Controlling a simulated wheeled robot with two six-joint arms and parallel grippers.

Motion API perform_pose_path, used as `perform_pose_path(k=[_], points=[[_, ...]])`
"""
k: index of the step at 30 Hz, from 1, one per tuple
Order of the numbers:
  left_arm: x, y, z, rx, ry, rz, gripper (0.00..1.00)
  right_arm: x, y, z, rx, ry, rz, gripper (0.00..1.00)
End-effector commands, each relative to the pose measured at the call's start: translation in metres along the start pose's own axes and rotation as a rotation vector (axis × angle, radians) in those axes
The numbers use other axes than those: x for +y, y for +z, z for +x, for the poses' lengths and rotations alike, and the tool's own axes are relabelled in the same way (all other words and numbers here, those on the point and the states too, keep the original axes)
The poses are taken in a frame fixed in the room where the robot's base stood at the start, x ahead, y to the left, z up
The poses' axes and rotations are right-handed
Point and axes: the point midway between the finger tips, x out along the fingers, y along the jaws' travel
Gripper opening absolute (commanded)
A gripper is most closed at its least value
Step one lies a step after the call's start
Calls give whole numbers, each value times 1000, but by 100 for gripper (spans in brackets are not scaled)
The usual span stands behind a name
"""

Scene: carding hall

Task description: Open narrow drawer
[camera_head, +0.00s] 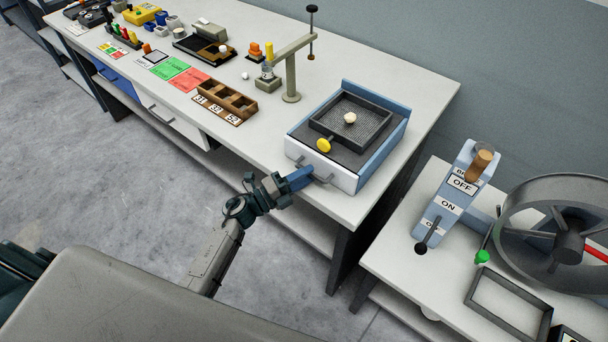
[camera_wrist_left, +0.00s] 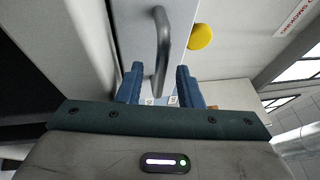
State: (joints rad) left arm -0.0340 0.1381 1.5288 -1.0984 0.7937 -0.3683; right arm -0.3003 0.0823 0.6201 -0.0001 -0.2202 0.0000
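A blue and white box (camera_head: 376,164) stands on the long table. Its white front (camera_head: 346,182) has small dark handles and a yellow knob (camera_head: 323,145). My left gripper (camera_head: 308,174), with blue fingers, is at this front beside the right-hand handle (camera_head: 324,179). In the left wrist view the grey handle (camera_wrist_left: 161,45) stands upright between the lines of the two spread fingers, its lower end near the fingertips. The front looks closed. Contact with the handle cannot be told. My right gripper is out of view.
A wider white drawer (camera_head: 178,120) and a blue drawer (camera_head: 118,82) are under the tabletop. A wooden tray (camera_head: 226,101) and a post stand (camera_head: 291,90) are left of the box. A lower table with a lever block (camera_head: 455,195) and wheel (camera_head: 563,240) is at right. Floor in front is clear.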

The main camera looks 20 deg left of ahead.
Motion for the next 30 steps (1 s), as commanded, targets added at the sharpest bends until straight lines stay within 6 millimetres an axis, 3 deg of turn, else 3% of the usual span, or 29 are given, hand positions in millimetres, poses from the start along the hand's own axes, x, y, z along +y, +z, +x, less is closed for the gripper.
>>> perform_pose_path(k=[2,7,14,19,30], points=[[0,0,0,0,0,0,33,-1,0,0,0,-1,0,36],[0,0,0,0,0,0,0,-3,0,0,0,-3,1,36],[0,0,-1,-1,0,0,0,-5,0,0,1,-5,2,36],[-2,-5,-14,-1,2,-1,0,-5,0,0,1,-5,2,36],[-16,-39,-93,2,6,-1,0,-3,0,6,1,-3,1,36]])
